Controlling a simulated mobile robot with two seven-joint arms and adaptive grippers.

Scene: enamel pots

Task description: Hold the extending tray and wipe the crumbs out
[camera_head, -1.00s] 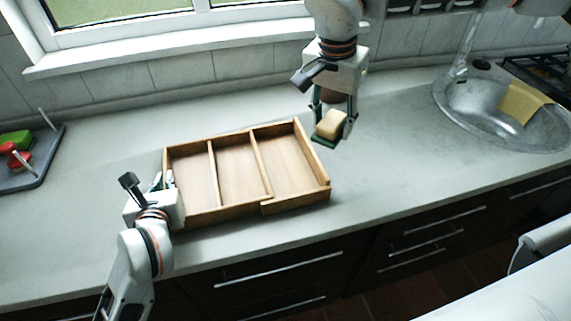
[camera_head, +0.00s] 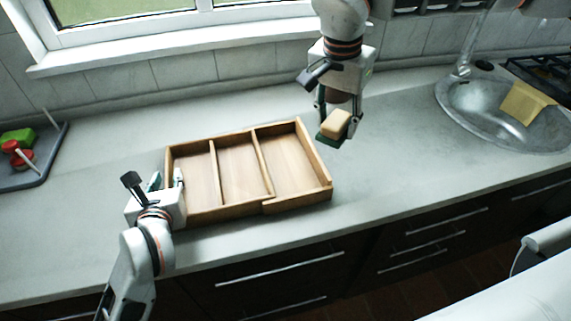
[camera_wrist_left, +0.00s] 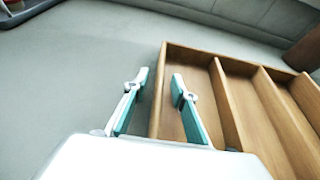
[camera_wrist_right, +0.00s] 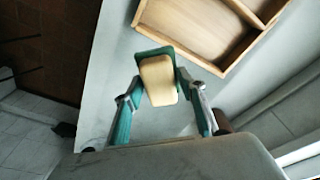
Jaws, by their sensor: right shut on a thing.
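The wooden extending tray (camera_head: 235,211) lies on the counter with three long compartments; no crumbs can be made out in it. My left gripper (camera_head: 166,181) is at its left end. In the left wrist view the gripper (camera_wrist_left: 159,82) has its fingers apart, one outside and one inside the tray's left wall (camera_wrist_left: 157,105), with gaps visible. My right gripper (camera_head: 337,128) is shut on a yellow sponge (camera_head: 336,122) with a green side, above the counter off the tray's back right corner. The sponge also shows between the fingers in the right wrist view (camera_wrist_right: 158,82).
A steel sink (camera_head: 470,110) with a yellow cloth (camera_head: 524,103) is at the right. A grey tray (camera_head: 40,172) with green and red items stands at the far left. The counter (camera_head: 390,180) between tray and sink is clear. The window sill runs behind.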

